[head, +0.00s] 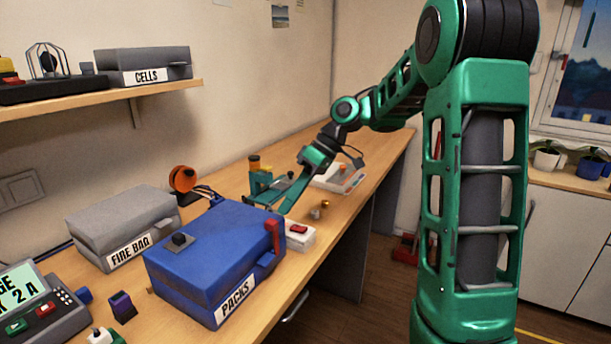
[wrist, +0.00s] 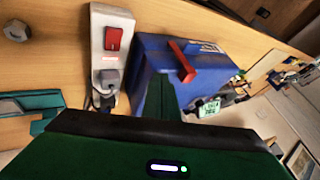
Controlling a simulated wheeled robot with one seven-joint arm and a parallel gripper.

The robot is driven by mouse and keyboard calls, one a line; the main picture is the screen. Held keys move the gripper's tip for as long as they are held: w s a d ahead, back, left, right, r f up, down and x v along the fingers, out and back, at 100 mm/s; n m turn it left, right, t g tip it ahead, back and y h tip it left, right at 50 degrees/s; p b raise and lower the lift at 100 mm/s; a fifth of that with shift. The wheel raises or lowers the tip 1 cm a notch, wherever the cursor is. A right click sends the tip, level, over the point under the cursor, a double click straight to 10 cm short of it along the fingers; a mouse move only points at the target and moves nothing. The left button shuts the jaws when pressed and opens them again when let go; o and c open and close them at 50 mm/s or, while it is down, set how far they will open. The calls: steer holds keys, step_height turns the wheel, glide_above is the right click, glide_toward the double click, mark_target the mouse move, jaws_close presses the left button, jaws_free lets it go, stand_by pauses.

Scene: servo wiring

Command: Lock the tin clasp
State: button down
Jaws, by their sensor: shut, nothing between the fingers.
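The blue tin (head: 205,250), labelled PACKS, sits on the bench with its lid down. It also shows in the wrist view (wrist: 205,58). Its red clasp (head: 273,236) stands upright at the tin's right side, near the lid edge. In the wrist view the red clasp (wrist: 183,62) sticks out at a slant from the tin. My gripper (head: 284,211) is shut and empty, just behind and above the clasp in the head view. In the wrist view its fingertips (wrist: 160,80) are close to the clasp; I cannot tell whether they touch.
A white power strip (wrist: 112,50) with a red switch lies beside the tin. A grey FIRE BAG box (head: 120,228) stands left of the tin. A green vise (head: 262,186) and a white tray (head: 340,177) are farther back. Small metal parts (head: 317,212) lie near the bench edge.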

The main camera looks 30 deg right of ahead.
steer(key=v, duration=1)
steer(key=shift+d, duration=0.4)
steer(key=s+d+f+m+h, duration=0.1)
steer(key=s+f+m, duration=0.3)
steer(key=s, duration=0.6)
steer(key=s+d+f+m+h, duration=0.2)
steer(key=s+f+m, duration=0.3)
steer(key=s, duration=0.5)
steer(key=s+d+f+m+h, duration=0.2)
steer(key=s+f+m+h, duration=0.2)
steer(key=s, duration=0.6)
steer(key=shift+f+m+g, duration=0.4)
steer(key=shift+f+m, duration=0.25)
steer(key=shift+m, duration=0.15)
steer(key=shift+w+d, duration=0.1)
steer(key=shift+d, duration=0.05)
